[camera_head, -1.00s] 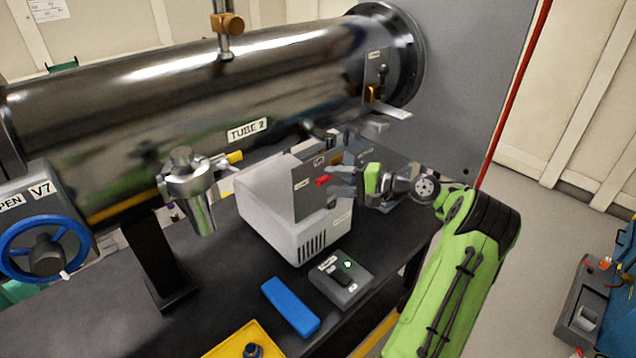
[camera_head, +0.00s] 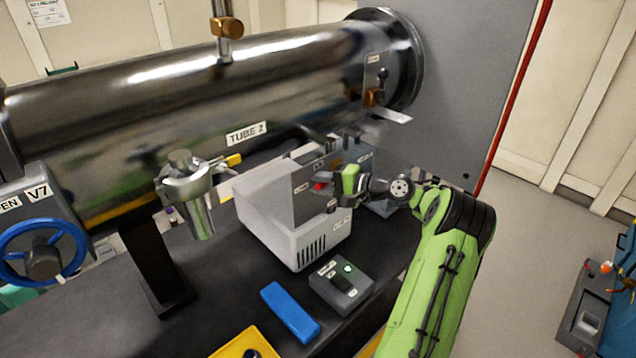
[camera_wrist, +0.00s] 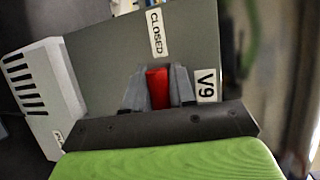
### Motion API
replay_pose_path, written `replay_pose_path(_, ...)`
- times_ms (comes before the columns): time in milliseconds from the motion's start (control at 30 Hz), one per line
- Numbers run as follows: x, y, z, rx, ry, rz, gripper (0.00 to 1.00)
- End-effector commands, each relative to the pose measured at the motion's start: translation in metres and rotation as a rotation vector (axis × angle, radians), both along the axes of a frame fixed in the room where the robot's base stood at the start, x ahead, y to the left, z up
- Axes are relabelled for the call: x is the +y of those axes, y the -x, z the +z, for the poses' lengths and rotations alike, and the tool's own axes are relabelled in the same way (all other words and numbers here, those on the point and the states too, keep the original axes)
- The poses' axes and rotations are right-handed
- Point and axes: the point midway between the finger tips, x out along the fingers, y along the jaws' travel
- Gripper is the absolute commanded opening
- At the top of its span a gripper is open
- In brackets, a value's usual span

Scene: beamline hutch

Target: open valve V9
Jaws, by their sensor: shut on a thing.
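Valve V9's red handle (camera_wrist: 158,86) sits on a grey panel (camera_wrist: 105,60). A V9 label (camera_wrist: 207,86) is on its right and a CLOSED label (camera_wrist: 156,32) lies straight above it in the wrist view. The handle points toward the CLOSED label. My gripper (camera_wrist: 160,98) is shut on the handle, one finger on each side. In the head view, my gripper (camera_head: 332,188) is at the front face of the grey panel, and a small bit of red handle (camera_head: 319,186) shows. The fingers hide the handle's base.
A steel tube labelled TUBE 2 (camera_head: 200,95) runs above. A small control box (camera_head: 341,285) and a blue block (camera_head: 290,312) lie in front. A blue handwheel V7 (camera_head: 42,255) is at far left.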

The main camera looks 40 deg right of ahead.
Motion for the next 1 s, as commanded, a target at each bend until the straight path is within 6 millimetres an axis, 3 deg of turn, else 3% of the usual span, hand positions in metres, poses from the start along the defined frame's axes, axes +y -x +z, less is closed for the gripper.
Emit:
replay_pose_path(467,-0.001,0.0,-0.008,-0.002,0.091,0.001,0.0)
replay_pose_path(1000,-0.01,0.0,-0.038,-0.014,0.524,0.0,0.0)
